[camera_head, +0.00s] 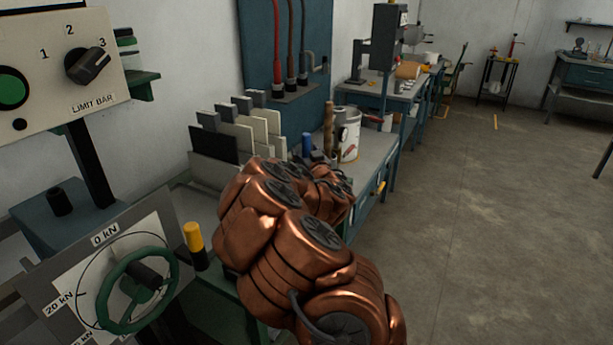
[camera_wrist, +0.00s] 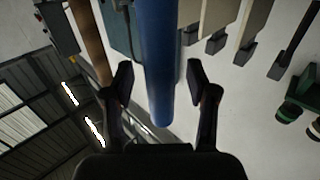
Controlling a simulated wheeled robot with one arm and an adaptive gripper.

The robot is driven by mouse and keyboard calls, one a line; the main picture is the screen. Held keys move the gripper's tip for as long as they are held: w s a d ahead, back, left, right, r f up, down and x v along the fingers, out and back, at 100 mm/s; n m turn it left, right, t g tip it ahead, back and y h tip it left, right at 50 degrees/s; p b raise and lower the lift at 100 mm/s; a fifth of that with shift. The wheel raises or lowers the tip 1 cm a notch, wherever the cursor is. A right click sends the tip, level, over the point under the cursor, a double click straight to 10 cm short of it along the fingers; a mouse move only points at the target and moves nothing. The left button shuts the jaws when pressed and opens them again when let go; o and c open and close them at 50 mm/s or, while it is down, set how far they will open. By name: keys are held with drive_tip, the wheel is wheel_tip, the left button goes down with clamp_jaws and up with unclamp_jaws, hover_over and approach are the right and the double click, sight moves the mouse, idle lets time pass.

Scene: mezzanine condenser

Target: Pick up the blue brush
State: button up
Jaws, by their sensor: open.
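The blue brush shows in the wrist view as a long blue cylindrical handle (camera_wrist: 157,50). It runs from the top edge down between the two black fingers of my gripper (camera_wrist: 158,84). The fingers stand apart on either side of it, with a visible gap at the right; I cannot tell whether the left finger touches it. In the head view a short blue upright piece (camera_head: 307,144) shows above the bench, just beyond my copper arm. The brush's other end is out of view, and my arm hides most of my gripper there.
A brown wooden handle (camera_head: 328,122) stands beside the blue piece, and a white bucket (camera_head: 350,140) is to its right. Several upright boards (camera_head: 235,135) stand in a rack at the left. A control panel and green handwheel (camera_head: 137,290) are near left. Open floor (camera_head: 490,220) lies right.

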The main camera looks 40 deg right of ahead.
clamp_jaws()
idle(0.3)
